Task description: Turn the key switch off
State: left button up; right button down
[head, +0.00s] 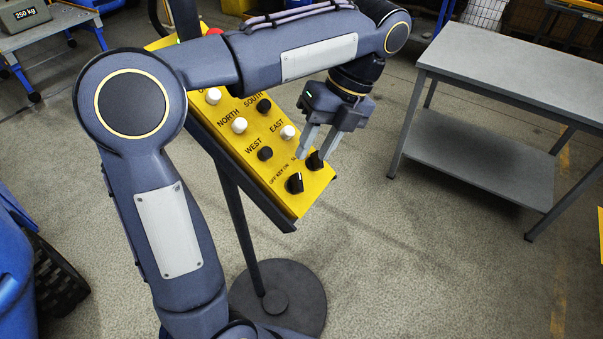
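A yellow control panel (292,208) stands tilted on a dark post. The key switch (294,183) is a black knob with a light mark near the panel's lower end, beside the label "OFF KEY ON". Another black knob (316,162) sits up and right of it; its label is partly hidden. My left gripper (314,158) is over the panel's lower right, its two fingers apart and pointing down near that other knob. No held object shows between the fingers. I cannot tell whether a finger touches that knob. My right gripper is out of view.
White and black buttons (239,125) labelled with directions line the panel above the key switch. My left arm covers the panel's upper part. A grey table (510,80) stands at right. The round stand base (300,295) rests on open floor.

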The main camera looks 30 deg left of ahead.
aim_at(300, 178)
pick_arm(q)
jog(key=x, duration=0.7)
jog(key=shift+s, duration=0.1)
jog(key=shift+c, duration=0.4)
grip_shut()
